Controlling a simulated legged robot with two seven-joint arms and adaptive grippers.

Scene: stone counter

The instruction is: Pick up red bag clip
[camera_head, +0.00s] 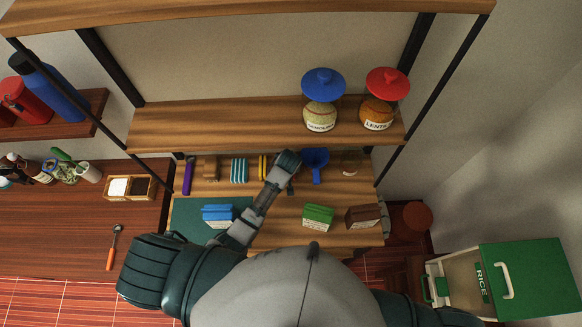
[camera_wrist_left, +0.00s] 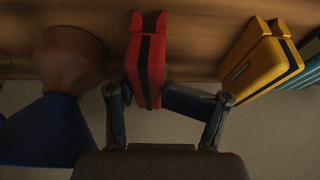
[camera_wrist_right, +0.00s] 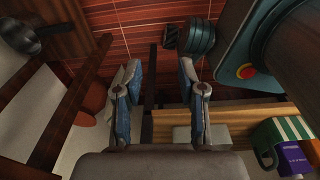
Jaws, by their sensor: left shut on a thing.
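The red bag clip (camera_wrist_left: 134,62), with a dark stripe along it, is between the fingers of my left gripper (camera_wrist_left: 150,95) in the left wrist view. The gripper is shut on it. The clip is close to the wooden surface; I cannot tell whether it still touches it. In the head view my left gripper (camera_head: 288,163) reaches to the lower shelf, between a yellow clip (camera_head: 263,167) and a blue funnel (camera_head: 315,160), and hides the red clip. My right gripper (camera_wrist_right: 160,78) is open and empty in the right wrist view, away from the shelf.
The yellow clip (camera_wrist_left: 262,62) and the funnel (camera_wrist_left: 45,132) flank the gripper closely. Teal clips (camera_head: 239,171) stand farther left. Blue (camera_head: 218,215), green (camera_head: 318,215) and brown (camera_head: 363,216) boxes stand in front. The shelf with two jars (camera_head: 320,115) is above.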

